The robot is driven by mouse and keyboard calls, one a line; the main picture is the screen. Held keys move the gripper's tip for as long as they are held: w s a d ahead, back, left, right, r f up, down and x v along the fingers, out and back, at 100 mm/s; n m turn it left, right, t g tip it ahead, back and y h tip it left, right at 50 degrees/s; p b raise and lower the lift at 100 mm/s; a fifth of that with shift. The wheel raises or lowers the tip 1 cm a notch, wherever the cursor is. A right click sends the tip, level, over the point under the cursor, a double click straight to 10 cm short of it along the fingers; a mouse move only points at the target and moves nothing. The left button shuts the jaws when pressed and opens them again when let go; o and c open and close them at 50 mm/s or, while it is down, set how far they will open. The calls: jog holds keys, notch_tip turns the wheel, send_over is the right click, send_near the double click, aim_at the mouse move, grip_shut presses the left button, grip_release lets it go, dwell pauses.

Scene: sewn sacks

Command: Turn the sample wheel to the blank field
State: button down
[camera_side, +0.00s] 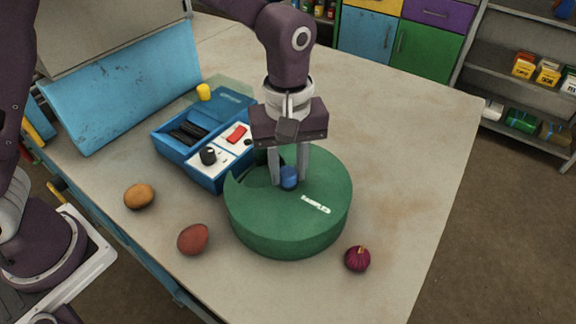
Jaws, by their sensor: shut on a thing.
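The sample wheel (290,230) is a thick round green drum on the table. Its top carries a white label (315,204) at the right front and a dark wedge-shaped opening at the left rear. A blue knob (289,178) stands at the middle of the top. My gripper (288,180) points straight down over the wheel, with its fingers shut on the blue knob, one on each side. The fingers partly hide the rear of the top. I cannot tell which field the wheel shows.
A blue machine (190,150) with a black dial and red switch stands close behind the wheel at left. A brown potato-like item (139,196), a reddish one (193,239) and a purple onion (357,258) lie around the wheel. The table (410,150) is clear at right.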

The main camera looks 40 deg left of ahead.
jog(key=shift+n, duration=0.8)
jog(key=c, duration=1.1)
grip_release()
jog(key=shift+o, duration=0.2)
notch_tip(320, 180, up, 7)
jog(key=shift+r, duration=0.1)
jog(key=s+a+r+m+t+h, duration=0.1)
jog(key=s+a+r+m+t, duration=0.3)
jog(key=s+a+r, duration=0.7)
jog(key=s+a+f+m+t+y, duration=0.1)
jog(key=s+a+f+m, duration=0.2)
jog(key=s+a+m, duration=0.3)
jog(key=s+m, duration=0.1)
jog(key=s, duration=0.2)
jog(key=shift+f+t, duration=0.2)
jog(key=shift+t, duration=0.1)
